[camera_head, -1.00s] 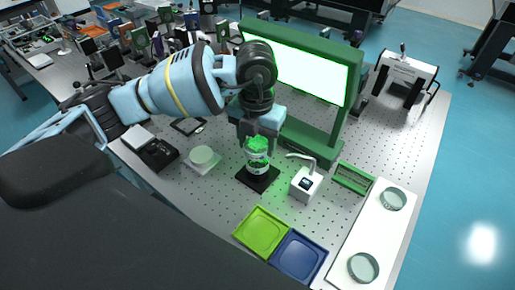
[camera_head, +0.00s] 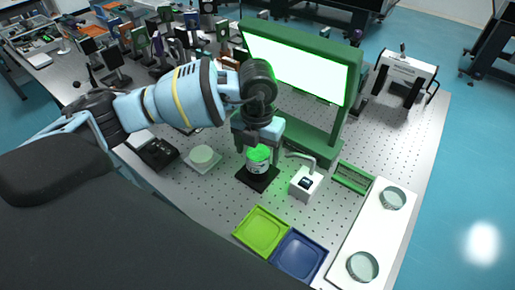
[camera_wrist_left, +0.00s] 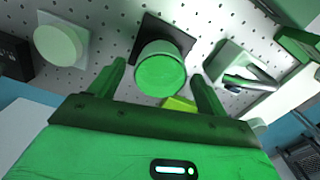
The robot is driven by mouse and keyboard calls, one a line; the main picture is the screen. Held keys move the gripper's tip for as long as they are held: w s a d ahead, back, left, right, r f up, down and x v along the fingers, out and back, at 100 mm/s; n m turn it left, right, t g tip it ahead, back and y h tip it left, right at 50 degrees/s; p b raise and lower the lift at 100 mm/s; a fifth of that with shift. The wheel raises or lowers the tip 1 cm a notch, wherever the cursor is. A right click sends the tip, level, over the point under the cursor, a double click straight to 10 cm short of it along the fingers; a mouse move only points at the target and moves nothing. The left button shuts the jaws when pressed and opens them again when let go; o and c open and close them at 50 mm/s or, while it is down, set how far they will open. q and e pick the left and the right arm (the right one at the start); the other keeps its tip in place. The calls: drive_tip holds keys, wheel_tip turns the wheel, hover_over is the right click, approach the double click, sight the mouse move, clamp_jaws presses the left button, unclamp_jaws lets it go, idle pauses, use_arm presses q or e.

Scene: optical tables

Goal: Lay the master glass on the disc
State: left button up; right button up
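A round green-topped piece with a pale band (camera_head: 258,157) stands upright on a black square plate (camera_head: 249,178) at the table's middle. In the left wrist view its green top (camera_wrist_left: 160,76) shows between and beyond my fingertips. I cannot tell by sight whether it is the master glass lying on the disc; no seam shows clearly. My left gripper (camera_head: 259,150) is above and around its top, fingers spread; in the wrist view both fingers (camera_wrist_left: 158,78) stand apart from it. A pale green disc (camera_head: 202,155) on a light square pad lies to the left. My right gripper is not in view.
A white gauge block with a bent arm (camera_head: 306,182) stands close right. A green-framed bright screen (camera_head: 297,68) rises behind. Green (camera_head: 261,231) and blue (camera_head: 299,256) trays lie in front. A white board with two glass dishes (camera_head: 374,232) is at right.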

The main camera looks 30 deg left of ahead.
sight(258, 153)
use_arm(q)
wheel_tip(258, 153, up, 12)
drive_tip(key=shift+r, duration=0.2)
idle(0.5)
idle(0.4)
